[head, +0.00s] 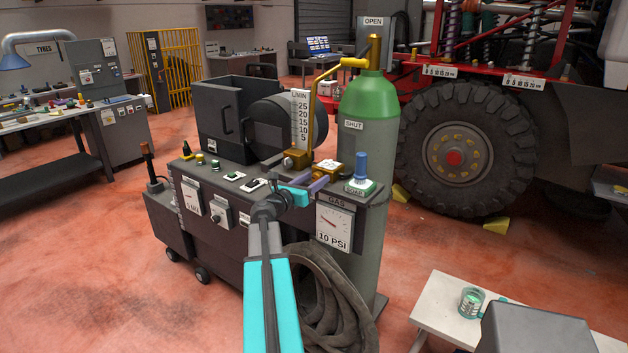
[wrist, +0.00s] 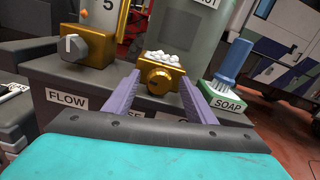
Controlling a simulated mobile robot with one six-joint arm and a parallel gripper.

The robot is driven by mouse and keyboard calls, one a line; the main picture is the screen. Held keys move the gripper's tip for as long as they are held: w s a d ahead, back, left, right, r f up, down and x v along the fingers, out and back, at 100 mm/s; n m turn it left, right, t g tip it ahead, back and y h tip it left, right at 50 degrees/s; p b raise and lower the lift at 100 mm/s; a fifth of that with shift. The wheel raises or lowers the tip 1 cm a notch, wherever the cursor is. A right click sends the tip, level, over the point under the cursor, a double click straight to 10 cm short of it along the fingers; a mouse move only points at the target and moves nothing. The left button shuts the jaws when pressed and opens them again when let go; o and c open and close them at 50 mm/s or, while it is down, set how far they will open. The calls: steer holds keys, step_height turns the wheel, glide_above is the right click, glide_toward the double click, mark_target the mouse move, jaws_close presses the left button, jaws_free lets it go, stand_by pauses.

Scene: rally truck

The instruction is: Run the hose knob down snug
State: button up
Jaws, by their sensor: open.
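A brass hose block with white foam-like lumps on top (wrist: 165,62) sits on the welder cart, with a round brass knob (wrist: 159,84) on its front face. In the head view the block (head: 328,165) stands right of the brass flow fitting. My gripper (wrist: 160,92) is open, its two purple fingers either side of the knob, tips near the block; I cannot tell if they touch it. In the head view my gripper (head: 318,184) reaches over the cart's top right. The label below is partly hidden by my gripper.
The FLOW valve (wrist: 88,46) with its grey knob stands to the left. A soap brush (wrist: 232,68) stands upright in its SOAP holder (wrist: 228,100) to the right. The green-topped gas cylinder (head: 371,105) rises close behind. A coiled hose (head: 325,295) hangs below.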

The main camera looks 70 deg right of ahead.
steer(key=c, duration=1)
steer(key=shift+c, duration=0.2)
steer(key=shift+f+m+b, duration=0.15)
steer(key=shift+m+b, duration=0.25)
steer(key=shift+b, duration=0.15)
steer(key=m+b, duration=0.2)
steer(key=b, duration=0.1)
steer(key=shift+f+m+b, duration=0.15)
steer(key=shift+m+b, duration=0.15)
steer(key=shift+m, duration=0.1)
steer(key=shift+s+m+b, duration=0.1)
steer(key=shift+m+b, duration=1.2)
steer(key=shift+b, duration=0.1)
steer(key=o, duration=1)
steer(key=shift+r, duration=0.25)
